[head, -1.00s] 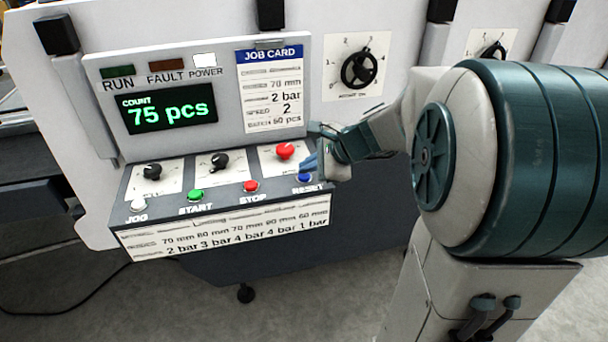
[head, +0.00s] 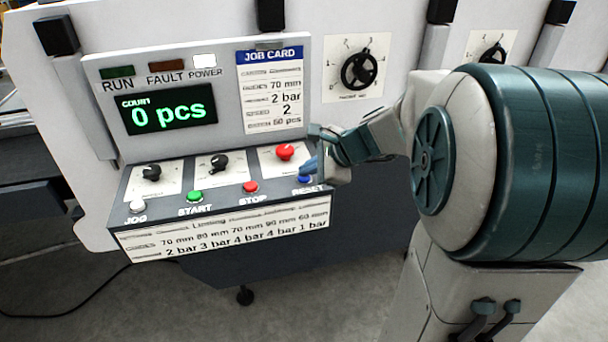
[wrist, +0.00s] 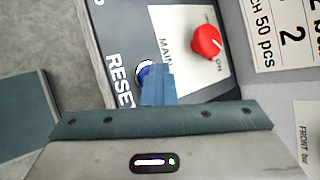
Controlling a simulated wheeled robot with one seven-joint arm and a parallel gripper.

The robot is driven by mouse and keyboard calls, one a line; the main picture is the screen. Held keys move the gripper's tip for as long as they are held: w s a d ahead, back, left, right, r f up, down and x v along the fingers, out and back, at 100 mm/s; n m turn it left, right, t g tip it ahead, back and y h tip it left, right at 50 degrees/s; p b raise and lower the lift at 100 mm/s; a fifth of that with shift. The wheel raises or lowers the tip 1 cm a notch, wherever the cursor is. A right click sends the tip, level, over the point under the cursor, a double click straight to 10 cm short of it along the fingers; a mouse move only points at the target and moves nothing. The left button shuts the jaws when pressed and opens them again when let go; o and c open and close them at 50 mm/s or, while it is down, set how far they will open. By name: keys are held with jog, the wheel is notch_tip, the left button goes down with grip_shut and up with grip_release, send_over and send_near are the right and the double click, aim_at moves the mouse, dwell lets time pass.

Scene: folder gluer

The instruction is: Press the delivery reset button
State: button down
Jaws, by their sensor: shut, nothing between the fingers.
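The blue reset button (head: 305,179) sits at the right end of the control panel's front row, above the label RESET. It also shows in the wrist view (wrist: 143,72), partly covered by my fingertips. My gripper (head: 311,166) is shut and empty, with its blue fingertips (wrist: 158,86) right at the button. I cannot tell whether they touch it or stand just above it. The count display (head: 170,110) reads 0 pcs in green.
The red stop button (head: 250,187), green start button (head: 195,196) and white jog button (head: 138,206) lie to the left. A red main knob (head: 285,151) stands close behind the reset button. Two black knobs are further left on the panel.

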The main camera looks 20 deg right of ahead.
aim_at(309, 179)
jog(key=shift+r+p, duration=0.6)
jog(key=shift+r, duration=0.2)
jog(key=shift+r, duration=0.1)
notch_tip(309, 179, up, 5)
jog(key=p, duration=0.4)
dwell(0.7)
jog(key=s+f+n+g+h, duration=0.1)
jog(key=s+n+g+h, duration=0.1)
jog(key=s+n, duration=0.7)
jog(key=s+a+f+n+g+h, duration=0.1)
jog(key=s+n+h, duration=0.3)
jog(key=s+n, duration=0.5)
jog(key=shift+s+f+n+g, duration=0.35)
jog(key=shift+s+f, duration=0.35)
jog(key=shift+s, duration=0.45)
